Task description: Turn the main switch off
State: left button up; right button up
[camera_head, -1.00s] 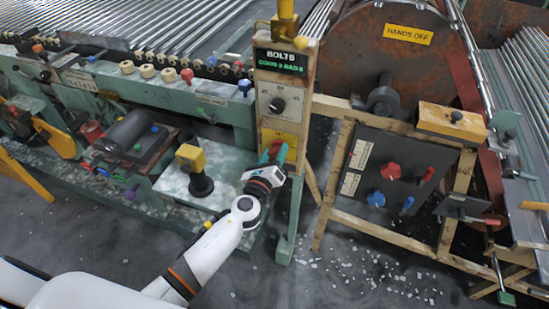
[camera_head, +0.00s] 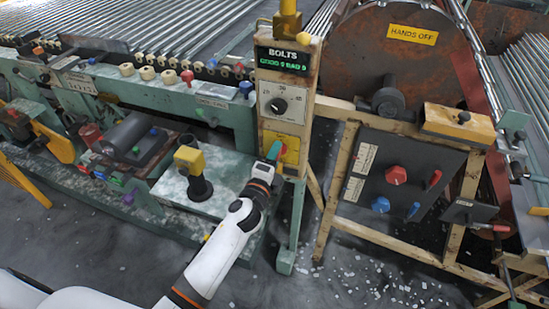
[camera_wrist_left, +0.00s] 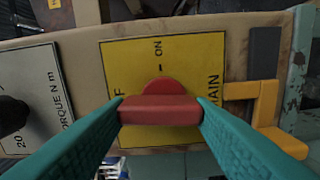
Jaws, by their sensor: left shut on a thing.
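The main switch is a red knob (camera_wrist_left: 160,108) on a yellow plate (camera_wrist_left: 125,75) marked ON and MAIN, with part of another word showing, in the left wrist view. My left gripper (camera_wrist_left: 161,112) has its teal fingertips on both ends of the knob's bar, which lies level across that view. I cannot tell which label the knob points to. In the head view the yellow plate (camera_head: 290,150) is low on the post, and my left gripper (camera_head: 272,153) is at its left side, hiding the knob. My right gripper is not in view.
Above the plate is a black torque dial (camera_head: 278,105) under a BOLTS display (camera_head: 283,60). A yellow bracket (camera_wrist_left: 262,105) sits close beside the plate. A grey panel (camera_head: 375,150) with red and blue knobs stands to the right. A yellow-topped post (camera_head: 190,165) stands left.

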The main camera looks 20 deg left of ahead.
pick_arm(q)
jog(key=shift+n, duration=0.6)
jog(key=o, duration=1)
jog(key=shift+s+a+b, duration=0.2)
jog(key=shift+s+b, duration=0.45)
jog(key=shift+s, duration=5.4)
jog(key=shift+f, duration=0.1)
